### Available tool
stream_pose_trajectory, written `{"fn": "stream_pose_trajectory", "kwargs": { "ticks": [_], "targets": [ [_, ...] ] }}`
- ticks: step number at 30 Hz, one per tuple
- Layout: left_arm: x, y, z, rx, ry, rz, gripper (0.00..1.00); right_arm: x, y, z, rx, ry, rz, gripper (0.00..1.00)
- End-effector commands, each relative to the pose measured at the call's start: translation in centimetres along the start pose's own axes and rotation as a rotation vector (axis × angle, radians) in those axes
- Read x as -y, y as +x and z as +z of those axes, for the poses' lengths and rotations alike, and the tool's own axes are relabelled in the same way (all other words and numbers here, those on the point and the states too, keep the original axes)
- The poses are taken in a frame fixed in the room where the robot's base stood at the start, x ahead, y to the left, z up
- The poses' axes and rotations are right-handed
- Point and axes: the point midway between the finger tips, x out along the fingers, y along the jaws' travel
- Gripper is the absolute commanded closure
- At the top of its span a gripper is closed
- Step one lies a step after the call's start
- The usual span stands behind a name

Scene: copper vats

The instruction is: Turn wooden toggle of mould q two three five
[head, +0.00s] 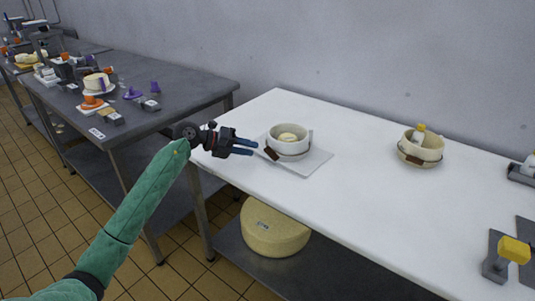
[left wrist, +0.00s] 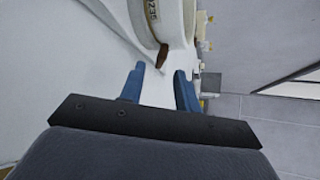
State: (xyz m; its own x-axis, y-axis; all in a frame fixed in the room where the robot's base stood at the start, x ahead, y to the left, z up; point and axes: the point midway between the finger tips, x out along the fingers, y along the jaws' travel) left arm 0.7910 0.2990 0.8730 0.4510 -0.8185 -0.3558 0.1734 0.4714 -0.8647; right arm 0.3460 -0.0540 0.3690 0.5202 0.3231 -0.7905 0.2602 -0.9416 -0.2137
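The mould (head: 289,143) is a round white tub with a pale lump inside, standing on a white board (head: 316,163) on the white table. Its dark brown wooden toggle (head: 271,153) sits low on its left side. In the left wrist view the toggle (left wrist: 162,55) hangs below a beige band marked "235" on the mould (left wrist: 178,15). My left gripper (head: 254,147) is open and empty, just left of the toggle. In the left wrist view its two blue fingers (left wrist: 157,88) are apart, with the toggle a little beyond them. My right gripper is out of view.
A beige bowl (head: 421,149) with a yellow-capped bottle stands further right on the white table (head: 362,198). A yellow-handled device (head: 513,250) is at the right edge. A big cheese wheel (head: 272,228) lies on the shelf below. A cluttered grey table (head: 190,90) is at left.

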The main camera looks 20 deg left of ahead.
Motion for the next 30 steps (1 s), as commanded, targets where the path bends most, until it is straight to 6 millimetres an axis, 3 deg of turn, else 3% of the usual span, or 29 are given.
{"fn": "stream_pose_trajectory", "kwargs": {
  "ticks": [6,12,24,25,30],
  "targets": [
    [0.3,3.3,0.0,0.000,0.000,-0.004,0.67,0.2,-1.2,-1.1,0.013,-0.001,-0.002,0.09],
    [0.2,5.4,0.0,0.000,0.000,-0.004,0.67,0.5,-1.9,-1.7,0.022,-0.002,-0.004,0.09],
    [0.2,6.1,-0.1,0.000,0.000,-0.003,0.67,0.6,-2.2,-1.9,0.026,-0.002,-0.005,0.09],
    [0.2,6.1,-0.1,0.000,0.000,-0.003,0.69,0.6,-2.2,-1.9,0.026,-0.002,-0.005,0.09],
    [0.2,6.1,-0.1,0.000,0.001,-0.003,1.00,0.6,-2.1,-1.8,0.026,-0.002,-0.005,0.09]
  ]
}}
